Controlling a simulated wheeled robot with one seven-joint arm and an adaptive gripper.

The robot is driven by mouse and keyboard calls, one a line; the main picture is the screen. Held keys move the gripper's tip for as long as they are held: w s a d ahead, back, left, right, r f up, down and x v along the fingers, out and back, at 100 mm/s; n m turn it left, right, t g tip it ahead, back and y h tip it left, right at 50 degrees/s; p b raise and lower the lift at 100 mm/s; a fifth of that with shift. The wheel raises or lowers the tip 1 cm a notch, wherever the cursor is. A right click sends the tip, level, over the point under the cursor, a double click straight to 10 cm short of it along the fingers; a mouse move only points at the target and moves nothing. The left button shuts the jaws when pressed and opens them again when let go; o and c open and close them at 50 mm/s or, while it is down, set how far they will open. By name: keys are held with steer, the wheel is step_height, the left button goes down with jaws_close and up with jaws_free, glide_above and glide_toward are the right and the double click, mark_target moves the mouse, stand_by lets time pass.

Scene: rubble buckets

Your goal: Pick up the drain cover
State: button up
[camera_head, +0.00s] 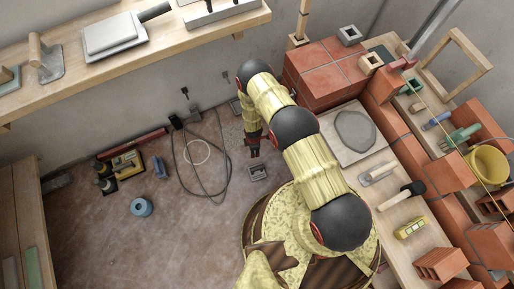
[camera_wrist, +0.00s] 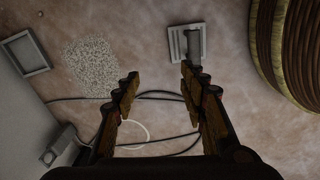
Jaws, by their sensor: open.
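A small grey slatted square, which looks like the drain cover (camera_head: 257,173), lies on the floor just below my gripper in the head view. In the wrist view the drain cover (camera_wrist: 178,46) lies ahead of my right-hand fingertip, with a grey cylinder-like part along its right side. My gripper (camera_head: 253,150) points down over the floor. The cover is apart from the fingers.
A dark cable (camera_head: 202,190) and a pale ring (camera_head: 197,152) lie left of the gripper. A speckled patch (camera_wrist: 90,66) and a grey square frame (camera_wrist: 26,53) show in the wrist view. A blue roll (camera_head: 141,207) stands farther left. A plank shelf (camera_head: 175,50) runs above.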

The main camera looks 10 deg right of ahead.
mark_target(257, 168)
steer(key=shift+n, duration=0.7)
steer(key=s+f, duration=0.2)
steer(key=f, duration=0.1)
steer(key=s+f+b, duration=0.1)
steer(key=s+f, duration=0.1)
steer(key=f, duration=0.1)
steer(key=s+d+f, duration=0.1)
steer(key=s+f, duration=0.1)
steer(key=f, duration=0.1)
steer(key=shift+s+f, duration=0.15)
steer(key=shift+f, duration=0.15)
steer(key=shift+s+f+b, duration=0.15)
steer(key=shift+f+b, duration=0.7)
steer(key=shift+f, duration=0.55)
steer(key=shift+s+f+b, duration=0.1)
steer(key=shift+f+b, duration=0.75)
steer(key=shift+f, duration=0.5)
steer(key=shift+c, duration=1)
jaws_close()
